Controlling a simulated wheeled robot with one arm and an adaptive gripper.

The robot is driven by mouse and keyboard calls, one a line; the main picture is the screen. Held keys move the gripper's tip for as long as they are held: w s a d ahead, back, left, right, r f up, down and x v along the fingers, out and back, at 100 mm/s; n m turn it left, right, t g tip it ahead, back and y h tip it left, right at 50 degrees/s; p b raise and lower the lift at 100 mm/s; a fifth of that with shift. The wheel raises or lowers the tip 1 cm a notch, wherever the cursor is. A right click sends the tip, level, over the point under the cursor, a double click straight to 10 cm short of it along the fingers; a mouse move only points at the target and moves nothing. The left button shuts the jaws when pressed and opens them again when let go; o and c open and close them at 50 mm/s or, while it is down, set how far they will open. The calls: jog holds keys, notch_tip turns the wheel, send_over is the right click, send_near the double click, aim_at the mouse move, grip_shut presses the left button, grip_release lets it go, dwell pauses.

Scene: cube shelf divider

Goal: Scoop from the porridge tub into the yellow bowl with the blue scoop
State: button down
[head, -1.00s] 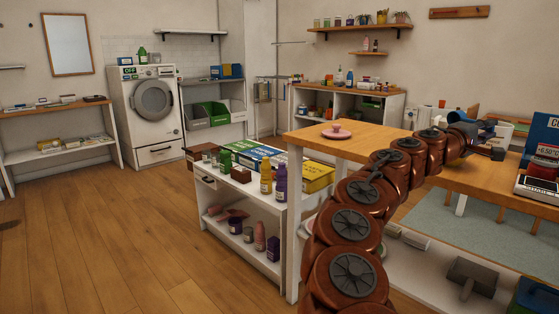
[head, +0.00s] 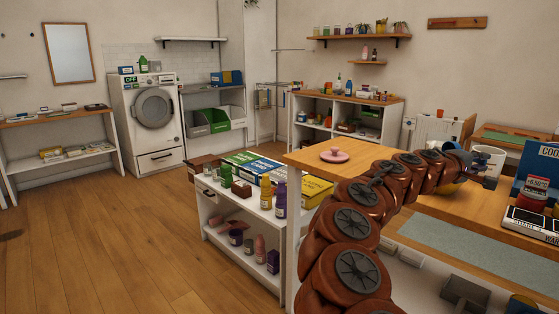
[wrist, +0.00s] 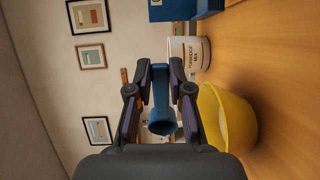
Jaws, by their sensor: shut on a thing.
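My gripper (wrist: 160,92) is shut on the blue scoop (wrist: 161,118), whose round open end faces the wrist camera. The yellow bowl (wrist: 232,118) stands on the wooden tabletop, to the right of the gripper in the wrist view and apart from the scoop. The white porridge tub (wrist: 182,52), with dark lettering, stands beyond the bowl. In the head view the tub (head: 490,158) is just right of my gripper (head: 474,161), partly hidden by it. The bowl is mostly hidden behind my arm there. The tub's contents are not visible.
A blue box or sign (head: 540,168) and a white scale-like device (head: 530,219) stand at the table's right. A pink lid-like thing (head: 334,155) lies on the tabletop's left part. The wood around it is clear.

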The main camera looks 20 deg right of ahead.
jog(key=shift+w+r+y+p, duration=0.1)
jog(key=shift+r+y+p, duration=0.4)
jog(key=shift+p, duration=1.15)
jog(key=shift+f+p, duration=0.25)
jog(key=shift+p, duration=0.15)
